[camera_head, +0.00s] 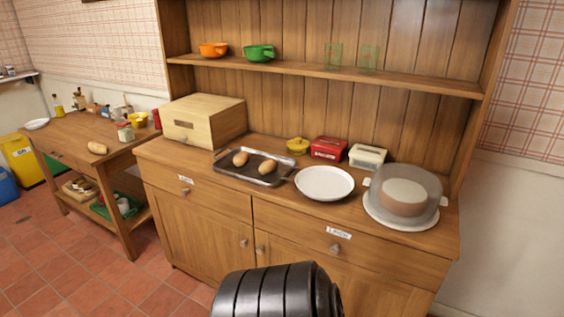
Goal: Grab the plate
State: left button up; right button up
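A round white plate (324,183) lies flat and empty on the wooden sideboard's counter. It sits between a dark metal tray on its left and a covered cake stand on its right, close to the counter's front edge. Another white plate (37,124) lies at the far end of the side table on the left. Neither of my grippers is in view. A black ribbed part of my own body shows at the bottom centre, below the sideboard drawers.
The tray (226,168) holds two bread rolls. A cake under a clear dome (427,187) stands at the right. Behind the plate are a red box (328,147), a cream box (367,156) and a yellow pot (297,145). A wooden bread box (187,131) is at left; a shelf (400,81) runs above.

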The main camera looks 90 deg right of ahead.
aim_at(325, 183)
jog(key=z, duration=3.05)
jog(key=i+j+z, duration=0.1)
jog(key=z, duration=0.6)
